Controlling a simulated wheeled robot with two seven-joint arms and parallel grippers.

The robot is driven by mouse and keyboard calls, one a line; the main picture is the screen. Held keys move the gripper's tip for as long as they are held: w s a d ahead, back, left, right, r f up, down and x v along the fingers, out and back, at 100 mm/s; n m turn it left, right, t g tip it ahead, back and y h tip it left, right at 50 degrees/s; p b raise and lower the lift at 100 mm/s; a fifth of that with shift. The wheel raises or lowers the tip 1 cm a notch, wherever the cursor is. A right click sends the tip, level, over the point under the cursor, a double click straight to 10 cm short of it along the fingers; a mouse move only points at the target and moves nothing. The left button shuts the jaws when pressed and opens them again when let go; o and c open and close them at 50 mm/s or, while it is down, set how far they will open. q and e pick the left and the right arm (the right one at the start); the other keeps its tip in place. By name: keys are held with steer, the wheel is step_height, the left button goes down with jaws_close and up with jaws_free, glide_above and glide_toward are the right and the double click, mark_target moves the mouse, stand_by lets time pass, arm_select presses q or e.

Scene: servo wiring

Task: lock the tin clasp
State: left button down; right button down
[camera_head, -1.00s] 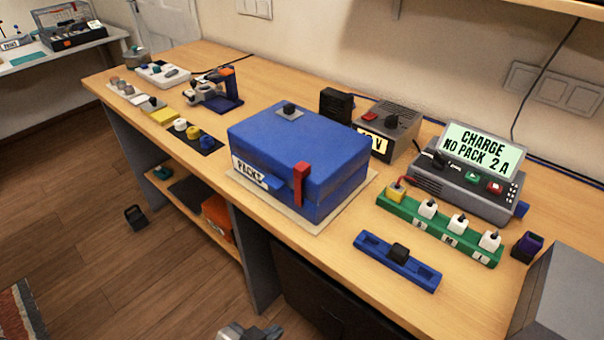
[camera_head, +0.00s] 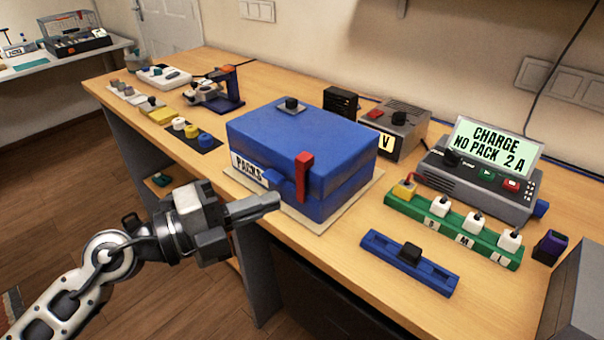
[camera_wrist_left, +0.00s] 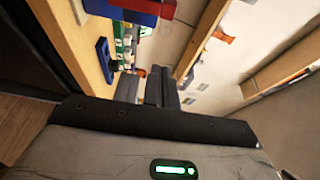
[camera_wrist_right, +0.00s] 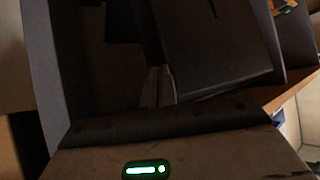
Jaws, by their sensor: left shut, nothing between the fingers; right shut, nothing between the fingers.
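The blue tin (camera_head: 290,145) labelled "PACKS" sits on a pale mat on the bench with its lid down. Its red clasp (camera_head: 304,176) stands upright on the front face, across the lid seam; I cannot tell whether it is latched. A blue tab (camera_head: 279,180) juts from the front beside it. My left gripper (camera_head: 277,201) is shut and empty, in front of the tin and just left of and below the clasp, apart from it. In the left wrist view the tin (camera_wrist_left: 125,8) and red clasp (camera_wrist_left: 168,9) show at the top edge. My right gripper (camera_wrist_right: 158,88) is shut and empty, low by dark surfaces.
Right of the tin are a green strip with several plugs (camera_head: 450,230), a blue holder (camera_head: 408,262) and a charger reading "NO PACK 2 A" (camera_head: 480,175). A power supply (camera_head: 395,132) stands behind.

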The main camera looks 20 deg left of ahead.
mark_target(297, 162)
arm_select(q)
steer(key=w+d+p, duration=0.1)
steer(key=w+d, duration=0.1)
steer(key=w, duration=0.7)
steer(key=shift+d+p, duration=0.3)
steer(key=shift+d, duration=0.05)
arm_select(e)
steer(key=shift+w+d+r, duration=0.15)
steer(key=shift+r, duration=0.35)
arm_select(q)
steer(key=shift+w+a, duration=0.1)
steer(key=shift+w+a, duration=0.25)
steer(key=shift+a, duration=0.35)
steer(key=shift+w+a, duration=0.2)
steer(key=shift+a, duration=0.4)
arm_select(e)
steer(key=shift+s+f, duration=0.15)
steer(key=shift+s, duration=0.05)
